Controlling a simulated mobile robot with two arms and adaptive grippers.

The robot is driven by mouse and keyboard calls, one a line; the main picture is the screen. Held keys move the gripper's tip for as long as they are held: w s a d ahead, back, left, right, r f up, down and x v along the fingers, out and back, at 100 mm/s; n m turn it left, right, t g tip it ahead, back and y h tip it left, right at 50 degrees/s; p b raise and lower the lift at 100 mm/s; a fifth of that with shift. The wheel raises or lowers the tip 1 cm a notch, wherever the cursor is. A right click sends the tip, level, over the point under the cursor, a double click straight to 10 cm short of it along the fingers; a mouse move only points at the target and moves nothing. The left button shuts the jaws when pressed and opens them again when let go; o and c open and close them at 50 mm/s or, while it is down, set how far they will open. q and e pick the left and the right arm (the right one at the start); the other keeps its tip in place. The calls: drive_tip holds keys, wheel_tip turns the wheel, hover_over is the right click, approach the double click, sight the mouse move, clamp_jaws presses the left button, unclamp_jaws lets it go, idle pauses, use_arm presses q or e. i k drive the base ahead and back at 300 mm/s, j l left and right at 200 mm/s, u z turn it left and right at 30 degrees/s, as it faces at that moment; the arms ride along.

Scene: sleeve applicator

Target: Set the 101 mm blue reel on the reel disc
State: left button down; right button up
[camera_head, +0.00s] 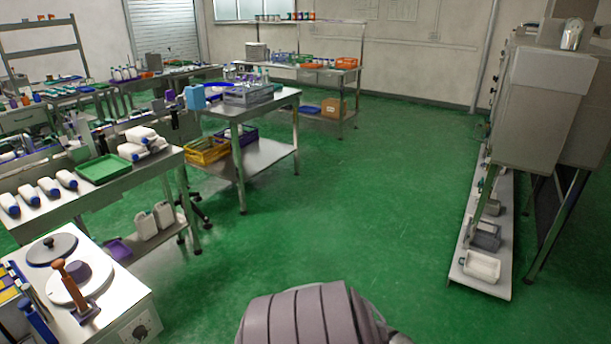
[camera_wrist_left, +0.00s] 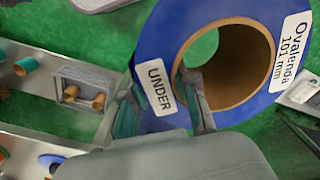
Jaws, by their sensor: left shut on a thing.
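In the left wrist view my left gripper (camera_wrist_left: 160,92) is shut on the rim of a blue reel (camera_wrist_left: 163,42). One finger is at the reel's outer edge and the other reaches into its brown cardboard core. White labels on its face read "UNDER" and "Ovalenda 101 mm". My right gripper is in neither view.
A dark grey disc with a knob (camera_head: 52,249) lies beside the white disc. A brown-handled tool (camera_head: 72,285) stands at the white disc's front edge. Steel tables with trays and bottles line the left. A long low shelf (camera_head: 483,255) lies at right. The green floor between is clear.

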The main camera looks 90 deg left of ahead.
sight(79, 275)
drive_tip(key=j+u, duration=0.1)
drive_tip(key=u, duration=2.1)
drive_tip(key=i+u, duration=0.15)
drive_tip(key=u, duration=0.7)
drive_tip(key=i+l+u, duration=0.1)
drive_tip(key=u, duration=0.35)
drive_tip(key=i+l+u, duration=0.2)
drive_tip(key=u, duration=0.25)
drive_tip(key=i+l+u, duration=0.15)
drive_tip(key=u, duration=0.25)
drive_tip(key=i+l+u, duration=0.1)
drive_tip(key=l+u, duration=0.35)
